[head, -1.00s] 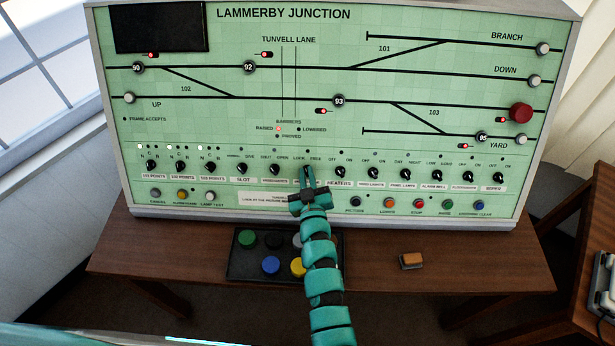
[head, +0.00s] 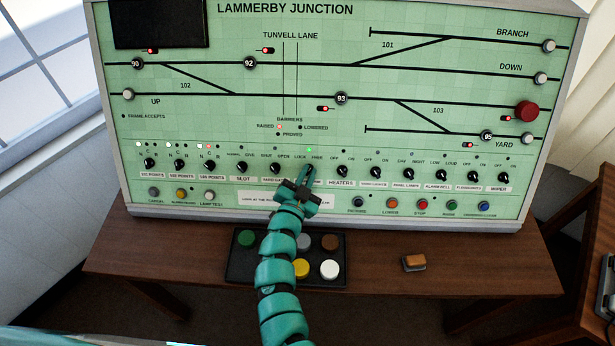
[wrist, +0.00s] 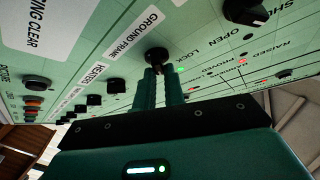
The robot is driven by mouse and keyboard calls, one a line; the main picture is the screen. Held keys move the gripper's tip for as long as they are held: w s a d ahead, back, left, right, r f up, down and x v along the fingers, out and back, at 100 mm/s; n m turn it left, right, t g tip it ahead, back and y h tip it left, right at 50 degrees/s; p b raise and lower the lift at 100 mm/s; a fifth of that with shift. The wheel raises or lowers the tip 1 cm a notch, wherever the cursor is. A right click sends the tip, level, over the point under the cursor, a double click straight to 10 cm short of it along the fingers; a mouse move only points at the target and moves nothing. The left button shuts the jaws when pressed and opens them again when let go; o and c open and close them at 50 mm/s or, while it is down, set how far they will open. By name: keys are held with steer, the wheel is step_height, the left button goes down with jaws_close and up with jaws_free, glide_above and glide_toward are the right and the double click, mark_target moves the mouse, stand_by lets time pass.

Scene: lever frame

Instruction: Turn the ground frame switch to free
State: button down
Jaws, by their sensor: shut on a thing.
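The ground frame switch (wrist: 156,54) is a small black rotary knob on the green panel, beside its white GROUND FRAME label (wrist: 138,34) in the wrist view. My gripper (head: 309,172) is shut on this knob, with its fingertips at the panel. It also shows in the wrist view (wrist: 159,72), its two teal fingers on either side of the knob. In the head view the fingers cover the knob, below the words LOCK and FREE. A small green light (head: 309,150) glows between those words. The knob's pointer direction cannot be told.
The LAMMERBY JUNCTION panel (head: 225,90) stands on a brown table (head: 440,240). Similar knobs flank the gripper closely, with a row of buttons below. A dark tray (head: 235,270) of coloured discs lies under my arm. A small orange-brown block (head: 413,263) sits to the right.

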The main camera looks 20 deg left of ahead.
steer(key=shift+f+m+h, duration=0.1)
steer(key=shift+m+h, duration=0.2)
steer(key=shift+m, duration=0.5)
steer(key=c, duration=1.5)
jaws_free()
steer(key=s, duration=1.1)
steer(key=s+a+b, duration=0.1)
steer(key=s, duration=0.5)
steer(key=shift+s, duration=0.25)
steer(key=shift+a, duration=0.1)
